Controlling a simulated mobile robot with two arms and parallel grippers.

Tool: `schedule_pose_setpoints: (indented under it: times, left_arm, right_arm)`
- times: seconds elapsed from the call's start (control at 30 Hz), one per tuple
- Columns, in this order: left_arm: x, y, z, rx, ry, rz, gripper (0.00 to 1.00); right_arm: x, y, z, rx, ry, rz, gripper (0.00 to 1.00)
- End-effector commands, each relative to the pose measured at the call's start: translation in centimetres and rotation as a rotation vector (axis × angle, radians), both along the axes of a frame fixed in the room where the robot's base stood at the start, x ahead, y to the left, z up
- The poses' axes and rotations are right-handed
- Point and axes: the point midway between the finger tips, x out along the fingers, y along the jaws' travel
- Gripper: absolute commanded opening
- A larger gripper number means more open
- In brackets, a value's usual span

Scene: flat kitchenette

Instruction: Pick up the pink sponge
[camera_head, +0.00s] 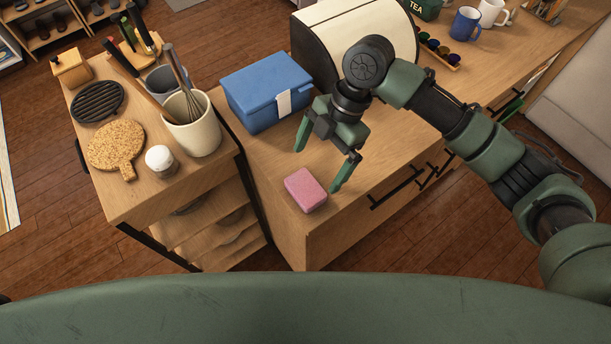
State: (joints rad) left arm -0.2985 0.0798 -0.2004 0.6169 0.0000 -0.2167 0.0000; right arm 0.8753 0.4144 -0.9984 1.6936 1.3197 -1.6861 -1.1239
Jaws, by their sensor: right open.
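The pink sponge (306,190) lies flat on the wooden counter (283,222), close to its front left corner. My right gripper (318,170) is open above the counter, just behind and above the sponge. Its two green fingers are spread wide, with one fingertip to the sponge's upper left and the other at its right. Nothing is between the fingers that I can make out as held. Whether the right fingertip touches the sponge or counter is hard to tell. My left gripper is not in view.
A blue lidded box (264,92) stands behind the sponge, left of my gripper. A cream and black bread bin (345,35) is at the back. On the left, a wooden cart (130,205) holds a utensil crock (195,130), a white-topped jar (160,160) and a cork board (116,146).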

Motion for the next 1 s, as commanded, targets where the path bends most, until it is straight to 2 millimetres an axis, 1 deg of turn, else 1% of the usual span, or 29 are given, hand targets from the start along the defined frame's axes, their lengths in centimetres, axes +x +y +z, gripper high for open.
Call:
schedule_pose_setpoints:
  times: [0.17,0.3,0.43,0.53,0.73,0.77,0.8,0.87,0.9,0.93,0.97,1.0]
  left_arm:
    - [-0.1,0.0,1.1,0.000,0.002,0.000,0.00]
    - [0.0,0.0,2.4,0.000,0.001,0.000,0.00]
    - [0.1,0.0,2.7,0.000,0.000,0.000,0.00]
    - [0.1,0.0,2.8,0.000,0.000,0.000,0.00]
    - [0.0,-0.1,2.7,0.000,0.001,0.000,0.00]
    - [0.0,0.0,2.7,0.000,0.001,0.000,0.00]
    - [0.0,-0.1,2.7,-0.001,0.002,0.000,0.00]
    - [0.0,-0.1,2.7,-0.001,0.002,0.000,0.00]
    - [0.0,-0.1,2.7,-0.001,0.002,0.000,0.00]
    - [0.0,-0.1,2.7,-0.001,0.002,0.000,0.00]
    - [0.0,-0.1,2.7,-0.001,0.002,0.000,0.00]
    - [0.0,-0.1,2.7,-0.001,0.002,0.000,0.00]
  right_arm:
    - [-0.6,0.7,-1.7,0.000,0.004,0.000,1.00]
    - [-1.1,1.6,-3.4,0.000,0.005,0.000,1.00]
    - [-1.4,2.1,-5.2,0.000,0.003,-0.002,1.00]
    - [-1.4,2.3,-5.8,0.001,-0.001,0.000,1.00]
    - [-1.4,2.3,-6.0,0.001,-0.001,-0.001,1.00]
    - [-1.4,2.3,-6.0,0.001,-0.001,-0.001,0.94]
    - [-1.4,2.3,-6.0,0.001,-0.001,-0.001,0.83]
    - [-1.4,2.3,-6.0,0.001,-0.001,-0.002,0.67]
    - [-1.4,2.3,-6.0,0.001,-0.001,-0.002,0.56]
    - [-1.4,2.3,-6.0,0.000,-0.002,-0.002,0.47]
    - [-1.4,2.3,-6.0,0.000,-0.002,-0.002,0.44]
    - [-1.4,2.3,-6.0,0.001,-0.003,-0.002,0.43]
